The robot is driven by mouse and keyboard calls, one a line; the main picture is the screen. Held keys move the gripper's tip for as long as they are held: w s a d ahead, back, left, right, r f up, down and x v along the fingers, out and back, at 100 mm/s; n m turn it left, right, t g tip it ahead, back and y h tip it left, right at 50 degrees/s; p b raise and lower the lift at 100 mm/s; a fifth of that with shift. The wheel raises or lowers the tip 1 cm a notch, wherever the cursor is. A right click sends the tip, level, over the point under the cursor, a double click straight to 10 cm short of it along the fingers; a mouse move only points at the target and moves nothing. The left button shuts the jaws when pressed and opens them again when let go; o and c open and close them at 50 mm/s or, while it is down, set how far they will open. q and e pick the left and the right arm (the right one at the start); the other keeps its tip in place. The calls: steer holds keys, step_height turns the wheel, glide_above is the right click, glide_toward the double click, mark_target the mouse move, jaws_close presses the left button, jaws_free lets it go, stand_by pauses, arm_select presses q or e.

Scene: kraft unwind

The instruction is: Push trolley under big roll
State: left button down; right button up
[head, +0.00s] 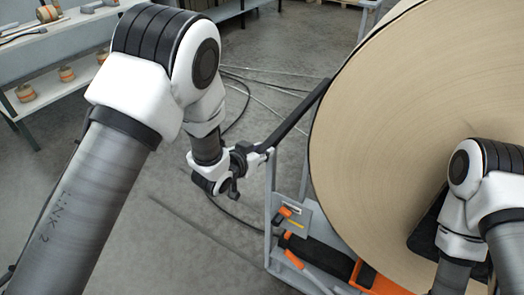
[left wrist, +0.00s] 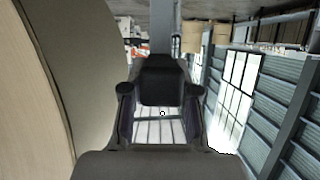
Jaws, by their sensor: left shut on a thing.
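The big roll (head: 385,120) of brown paper fills the right of the head view and shows at the left edge of the left wrist view (left wrist: 35,100). The trolley (head: 269,205) is a grey frame with orange levers, close beside the roll's left side. Its black bar handle (head: 298,117) slants up along the roll's edge. My left gripper (head: 262,153) is shut on the near end of this handle. In the left wrist view, a dark block (left wrist: 161,82) sits between the fingers. My right arm crosses in front of the roll; its gripper is not visible.
White shelves (head: 65,45) with small brown rolls stand at the upper left. Cables (head: 240,95) lie on the grey floor behind my left arm. The floor (head: 190,255) left of the trolley is mostly clear. An orange part (head: 376,279) sits low by the roll.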

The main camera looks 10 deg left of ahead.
arm_select(q)
steer(key=shift+w+r, duration=0.1)
steer(key=c, duration=0.9)
jaws_free()
steer(key=shift+o, duration=0.2)
steer(key=shift+a, duration=0.1)
steer(key=v, duration=1.2)
